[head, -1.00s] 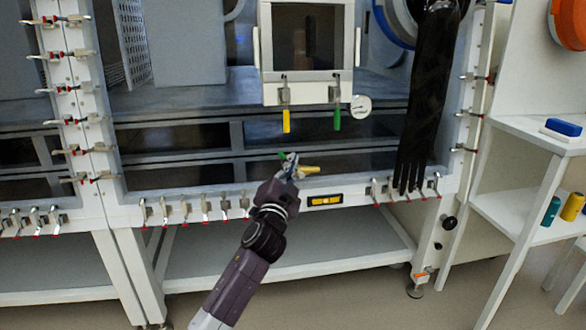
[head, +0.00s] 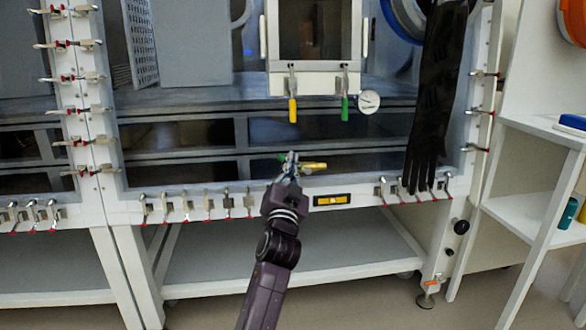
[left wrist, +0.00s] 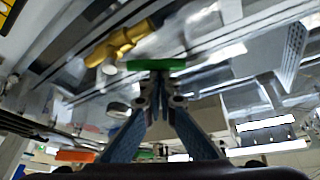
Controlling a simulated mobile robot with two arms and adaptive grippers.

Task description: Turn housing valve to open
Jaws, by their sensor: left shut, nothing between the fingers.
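The housing valve shows as a small yellow brass body (head: 314,166) at the lower front frame of the glovebox, with a green handle (head: 282,157) at its left. In the left wrist view the brass body (left wrist: 122,42) lies up and left, and the green handle (left wrist: 155,65) runs level across the picture just beyond my fingertips. My left gripper (head: 290,166) is at the valve, its fingers shut with nothing between them. In the left wrist view its tips (left wrist: 160,82) overlap the handle's lower edge; I cannot tell if they touch it. My right gripper is not in view.
A yellow handle (head: 292,109) and a green handle (head: 344,108) hang below the window box, beside a round gauge (head: 369,101). A black glove (head: 432,100) hangs at the right. Toggle clamps (head: 209,202) line the lower frame. A white shelf (head: 535,215) stands at right.

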